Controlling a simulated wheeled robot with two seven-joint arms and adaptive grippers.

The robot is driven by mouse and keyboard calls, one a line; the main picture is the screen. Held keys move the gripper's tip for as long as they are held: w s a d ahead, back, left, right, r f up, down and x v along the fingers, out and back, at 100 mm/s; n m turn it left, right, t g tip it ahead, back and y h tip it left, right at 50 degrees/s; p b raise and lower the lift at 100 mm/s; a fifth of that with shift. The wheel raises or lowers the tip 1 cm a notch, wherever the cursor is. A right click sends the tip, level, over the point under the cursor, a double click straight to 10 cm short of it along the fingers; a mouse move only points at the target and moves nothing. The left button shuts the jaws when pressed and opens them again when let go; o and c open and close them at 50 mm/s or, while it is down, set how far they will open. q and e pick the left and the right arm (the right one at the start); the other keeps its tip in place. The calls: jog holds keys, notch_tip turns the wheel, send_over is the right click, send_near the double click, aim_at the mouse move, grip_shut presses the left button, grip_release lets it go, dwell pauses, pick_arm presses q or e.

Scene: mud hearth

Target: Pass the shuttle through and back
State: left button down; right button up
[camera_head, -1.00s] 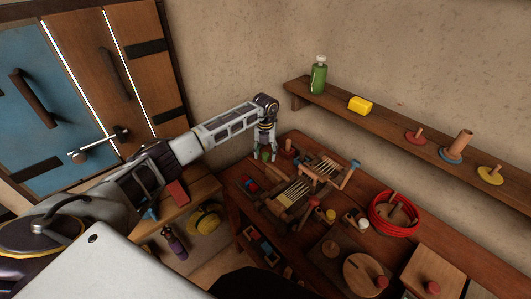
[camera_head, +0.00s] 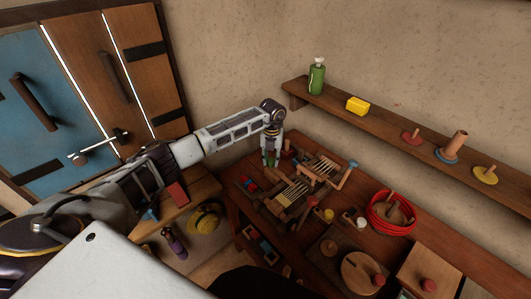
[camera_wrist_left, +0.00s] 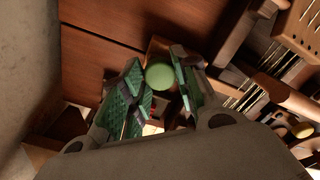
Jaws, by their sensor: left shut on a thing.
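A small wooden loom (camera_head: 297,188) with pale warp threads stands on the brown table. My left gripper (camera_head: 270,162) points down at the table's back left, just left of the loom. In the left wrist view, my left gripper (camera_wrist_left: 158,92) has its green-padded fingers on either side of a round, pale green-topped thing (camera_wrist_left: 158,75), and it is shut on it. Only the top shows clearly; I cannot tell whether this is the shuttle. Loom bars and threads (camera_wrist_left: 255,95) show to its right. My right gripper is not in view.
A red coil (camera_head: 391,212) on a wooden stand and a round wooden board (camera_head: 361,272) lie to the right of the loom.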

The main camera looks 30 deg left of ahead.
aim_at(279, 172)
pick_arm(q)
jog(key=d, duration=0.1)
jog(key=s+d, duration=0.1)
jog(key=d, duration=0.2)
jog(key=shift+s+d, duration=0.3)
jog(key=shift+s, duration=0.1)
jog(key=c, duration=1.1)
grip_release()
jog(key=shift+o, duration=0.2)
notch_tip(279, 172, up, 12)
